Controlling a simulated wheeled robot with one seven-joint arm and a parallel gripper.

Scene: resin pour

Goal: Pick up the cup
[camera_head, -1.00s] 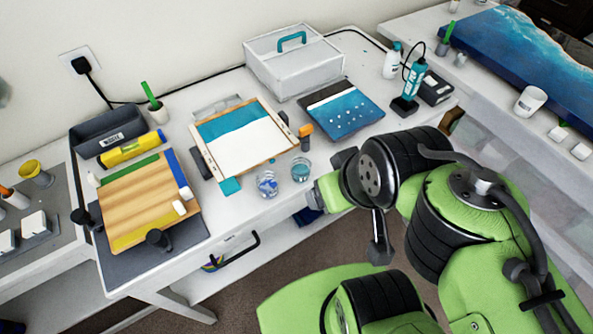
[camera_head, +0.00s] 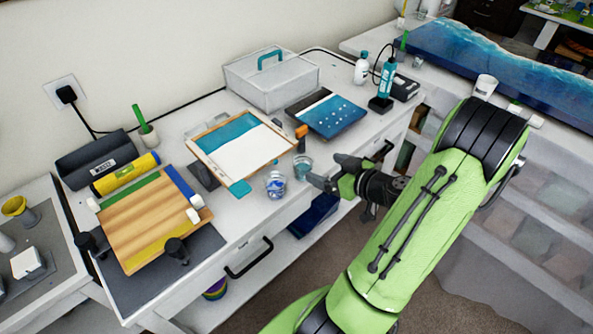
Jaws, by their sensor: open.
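Two small clear cups stand at the front edge of the white table. One cup with teal contents (camera_head: 302,167) is nearer my gripper; the other, with blue and white contents (camera_head: 275,185), is just left of it. My gripper (camera_head: 325,170) is open and points left toward the teal cup. Its dark fingertips are a short way right of that cup, apart from it, with nothing seen between them. I cannot tell which cup the task means.
A framed board with teal and white paint (camera_head: 242,146) lies behind the cups, with an orange-topped bottle (camera_head: 301,138) near its right corner. A wooden board (camera_head: 150,222) lies to the left. A white cup (camera_head: 486,87) stands on the right bench.

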